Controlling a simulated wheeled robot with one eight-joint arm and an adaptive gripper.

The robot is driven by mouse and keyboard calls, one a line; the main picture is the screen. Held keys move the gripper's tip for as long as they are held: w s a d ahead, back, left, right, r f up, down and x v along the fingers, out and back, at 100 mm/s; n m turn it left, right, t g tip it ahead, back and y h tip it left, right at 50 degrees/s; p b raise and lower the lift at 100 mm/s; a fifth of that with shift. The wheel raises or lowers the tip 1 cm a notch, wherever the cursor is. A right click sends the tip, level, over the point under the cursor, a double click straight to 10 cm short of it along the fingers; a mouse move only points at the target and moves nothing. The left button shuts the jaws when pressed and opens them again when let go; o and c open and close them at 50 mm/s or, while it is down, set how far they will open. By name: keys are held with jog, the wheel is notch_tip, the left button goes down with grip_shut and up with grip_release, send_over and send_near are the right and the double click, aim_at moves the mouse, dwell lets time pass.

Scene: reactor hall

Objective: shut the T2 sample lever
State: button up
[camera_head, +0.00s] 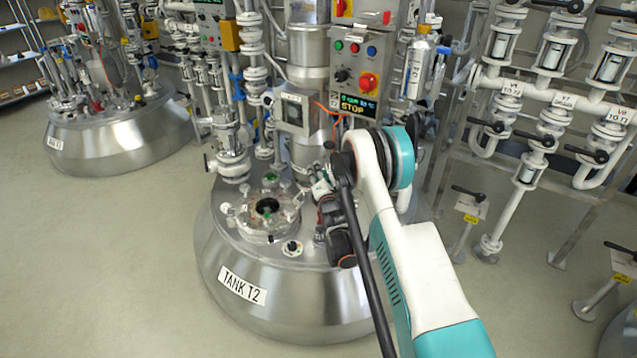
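Tank T2 (290,300), a broad steel dome with a "TANK T2" label, stands in the middle. My arm reaches over its right side. My gripper (321,187) is small in the picture, above the tank top beside the central steel column, partly hidden by my own arm. I cannot tell whether its fingers are open or shut, or whether they touch anything. I cannot make out which lever is the T2 sample lever. A black-handled lever (468,192) sits on a white stand with a yellow tag, right of the tank and apart from my gripper.
A round glass-lidded port (267,208) is on the tank top. A control box (355,75) with a "STOP" display is above it. White pipes with several black-handled valves (545,138) fill the right. Another tank (120,135) stands at left. Floor (110,250) is clear at front left.

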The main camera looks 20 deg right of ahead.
jog(key=shift+r, duration=0.45)
jog(key=s+r+p, duration=0.2)
jog(key=s+r, duration=0.1)
jog(key=r, duration=0.4)
jog(key=s+r+p, duration=0.2)
jog(key=s+r, duration=0.2)
jog(key=r, duration=0.3)
jog(key=shift+s+a, duration=0.3)
jog(key=shift+a, duration=0.1)
dwell(0.9)
jog(key=shift+f, duration=0.1)
dwell(0.3)
jog(key=shift+c, duration=0.6)
